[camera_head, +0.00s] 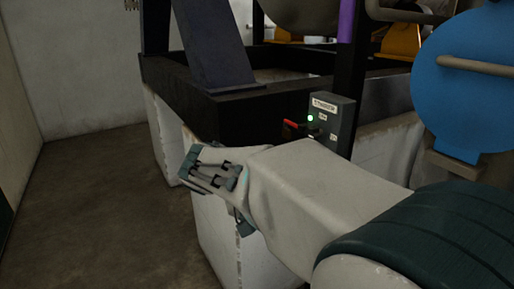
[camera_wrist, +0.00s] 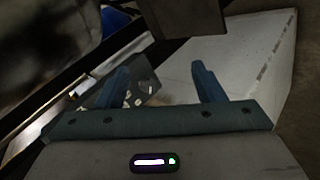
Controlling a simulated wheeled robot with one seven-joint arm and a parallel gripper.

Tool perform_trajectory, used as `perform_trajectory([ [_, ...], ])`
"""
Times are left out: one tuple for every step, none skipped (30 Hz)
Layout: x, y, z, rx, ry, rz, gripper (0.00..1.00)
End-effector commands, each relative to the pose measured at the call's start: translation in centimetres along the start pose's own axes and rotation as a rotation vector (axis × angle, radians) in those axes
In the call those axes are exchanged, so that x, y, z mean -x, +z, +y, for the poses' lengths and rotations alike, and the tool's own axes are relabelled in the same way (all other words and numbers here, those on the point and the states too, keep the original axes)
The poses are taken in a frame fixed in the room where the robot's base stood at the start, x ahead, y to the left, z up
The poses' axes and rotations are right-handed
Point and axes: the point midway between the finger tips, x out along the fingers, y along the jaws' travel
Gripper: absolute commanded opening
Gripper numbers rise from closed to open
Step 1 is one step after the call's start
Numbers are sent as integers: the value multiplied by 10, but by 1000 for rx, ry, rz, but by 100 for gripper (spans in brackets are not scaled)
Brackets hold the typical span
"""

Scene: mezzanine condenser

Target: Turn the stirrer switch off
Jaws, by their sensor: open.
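The stirrer switch box (camera_head: 341,112) is grey, with a label that reads like STIRRER and a lit green lamp. A red-tipped switch lever (camera_head: 291,123) sticks out to the left of its face, near the upper of two small marks. My gripper (camera_head: 212,172) is to the left of and below the box, apart from the lever. In the wrist view my gripper (camera_wrist: 161,72) has its two fingers spread with nothing held between them. A grey panel with small pale marks behind the left finger seems to be the box (camera_wrist: 142,88); the lever is not clear there.
A dark metal frame (camera_head: 250,101) on pale blocks (camera_head: 165,110) stands behind my gripper. A purple post (camera_head: 346,22) rises behind the box. A blue round cover (camera_head: 465,85) is at the right. Open floor (camera_head: 90,190) lies to the left.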

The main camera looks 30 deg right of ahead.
Motion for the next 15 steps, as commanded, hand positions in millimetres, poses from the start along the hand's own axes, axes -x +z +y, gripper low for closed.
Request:
perform_trajectory([
  [-10,-14,1,-35,91,25,62],
  [-11,-25,6,-63,148,47,62],
  [-10,-38,13,-101,222,80,62],
  [-9,-48,18,-132,274,106,62],
  [-8,-57,22,-161,322,133,62],
  [-5,-68,28,-200,382,171,62],
  [-2,-77,32,-229,423,201,62],
  [0,-84,35,-256,460,227,62],
  [4,-93,39,-290,503,263,62],
  [7,-99,41,-313,531,288,62],
  [10,-104,43,-334,556,311,62],
  [13,-110,45,-357,582,338,62],
  [16,-113,46,-373,599,355,62],
  [18,-116,47,-385,613,371,62],
  [20,-119,49,-398,626,386,62],
])
